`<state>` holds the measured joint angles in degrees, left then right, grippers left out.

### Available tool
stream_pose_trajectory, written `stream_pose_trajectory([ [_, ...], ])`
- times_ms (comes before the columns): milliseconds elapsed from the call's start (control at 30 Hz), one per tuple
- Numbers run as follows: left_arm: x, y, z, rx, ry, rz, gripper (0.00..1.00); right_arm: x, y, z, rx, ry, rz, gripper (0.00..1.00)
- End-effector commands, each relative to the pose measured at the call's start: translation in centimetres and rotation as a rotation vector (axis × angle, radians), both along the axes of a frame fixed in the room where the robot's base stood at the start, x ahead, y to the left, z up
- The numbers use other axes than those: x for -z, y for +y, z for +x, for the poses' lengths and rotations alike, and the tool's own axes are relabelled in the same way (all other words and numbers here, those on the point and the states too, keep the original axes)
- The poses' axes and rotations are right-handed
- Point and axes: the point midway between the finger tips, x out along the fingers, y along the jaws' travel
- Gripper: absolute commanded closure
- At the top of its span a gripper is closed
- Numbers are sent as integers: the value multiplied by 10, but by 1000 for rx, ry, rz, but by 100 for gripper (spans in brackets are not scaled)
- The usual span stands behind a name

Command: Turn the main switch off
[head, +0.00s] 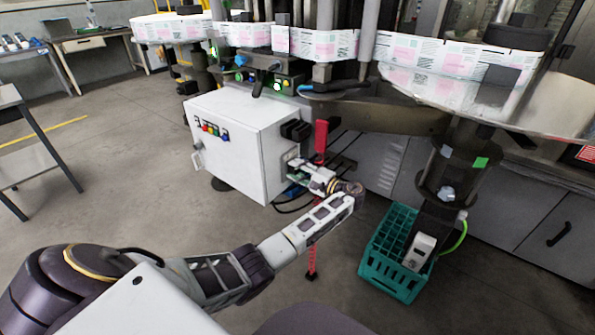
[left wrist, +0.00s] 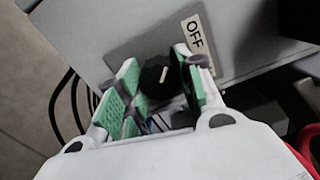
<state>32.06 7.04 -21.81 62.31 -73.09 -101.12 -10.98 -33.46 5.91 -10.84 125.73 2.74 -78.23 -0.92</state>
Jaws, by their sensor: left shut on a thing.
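The main switch is a black rotary knob (left wrist: 157,73) with a white pointer mark, on a grey plate (left wrist: 138,38) of the cabinet. A label reading OFF (left wrist: 195,33) is up and to the right of the knob; the pointer appears to slant toward it. My left gripper (head: 297,169) is at the right side of the white control cabinet (head: 243,140). In the left wrist view its green-padded fingers (left wrist: 158,65) stand on either side of the knob, shut on it. In the head view the gripper hides the knob. My right gripper is not in view.
A red upright part (head: 321,137) stands just behind the gripper, and cables hang below. A teal crate (head: 375,268) holding a white object is on the floor at right. The labelling machine with its printed web (head: 433,82) is behind. Floor at left is largely clear.

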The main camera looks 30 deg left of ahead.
Motion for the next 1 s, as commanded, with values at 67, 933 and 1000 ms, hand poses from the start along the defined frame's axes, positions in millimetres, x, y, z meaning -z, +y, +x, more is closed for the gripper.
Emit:
stream_pose_trajectory([
  [67,2,0,-1,-3,1,-1,88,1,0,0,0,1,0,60],
  [933,1,-23,-2,0,2,-1,42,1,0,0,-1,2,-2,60],
  [1000,1,-32,-2,1,2,-2,42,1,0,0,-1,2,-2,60],
])
